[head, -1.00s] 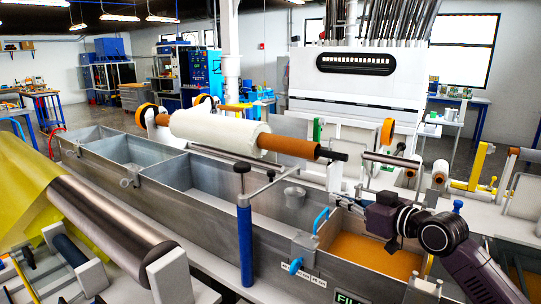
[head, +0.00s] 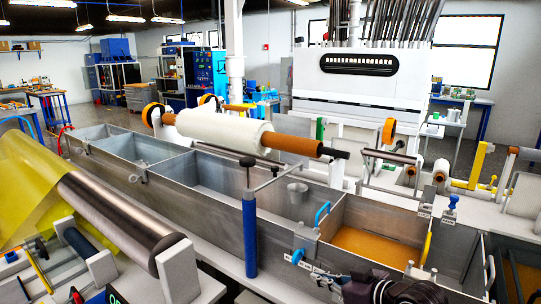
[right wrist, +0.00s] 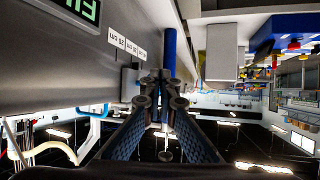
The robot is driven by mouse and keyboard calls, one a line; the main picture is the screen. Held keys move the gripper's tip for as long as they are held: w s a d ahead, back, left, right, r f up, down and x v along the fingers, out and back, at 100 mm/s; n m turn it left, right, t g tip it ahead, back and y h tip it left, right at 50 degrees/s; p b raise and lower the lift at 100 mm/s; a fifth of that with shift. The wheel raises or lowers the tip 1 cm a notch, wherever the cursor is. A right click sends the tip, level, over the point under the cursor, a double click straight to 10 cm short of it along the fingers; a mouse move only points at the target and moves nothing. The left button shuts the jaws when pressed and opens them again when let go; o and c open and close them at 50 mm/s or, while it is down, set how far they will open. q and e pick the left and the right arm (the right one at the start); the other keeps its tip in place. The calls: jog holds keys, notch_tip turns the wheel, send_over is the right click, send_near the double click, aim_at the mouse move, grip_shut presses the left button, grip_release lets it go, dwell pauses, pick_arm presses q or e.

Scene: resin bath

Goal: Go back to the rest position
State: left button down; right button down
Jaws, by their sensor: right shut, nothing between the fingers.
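My right gripper (right wrist: 163,88) shows in the right wrist view with its two dark fingers drawn together at the tips and nothing between them. It is beside the outer wall of the grey metal bath (right wrist: 88,55), near a blue post (right wrist: 169,45). In the head view, only dark parts of my right arm show at the bottom edge, in front of the bath (head: 205,225); the fingertips cannot be made out there. My left gripper is in neither view now.
The bath's right compartment holds amber resin (head: 372,248). A blue post (head: 250,235) stands at its front wall. A white roll (head: 215,130) on an orange core lies above the bath. A steel roller (head: 115,222) with yellow film is at the left.

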jog(key=s+f+m+g+h, duration=0.1)
jog(key=s+f+g+h, duration=0.2)
jog(key=s+f, duration=1.1)
jog(key=s+d+f+m+g+h, duration=0.1)
jog(key=s+d+f, duration=0.15)
jog(key=s, duration=0.45)
jog(key=s+d+f+m+g+h, duration=0.2)
jog(key=s+d, duration=0.1)
jog(key=s, duration=0.4)
jog(key=s+d+f+m+g+h, duration=0.1)
jog(key=s+d+f, duration=0.15)
jog(key=s, duration=0.45)
notch_tip(320, 180, down, 24)
jog(key=s+g, duration=0.1)
jog(key=s, duration=0.1)
jog(key=s+d+f+g, duration=0.1)
jog(key=s+d+f, duration=0.2)
jog(key=s+f, duration=1.4)
jog(key=shift+s, duration=0.2)
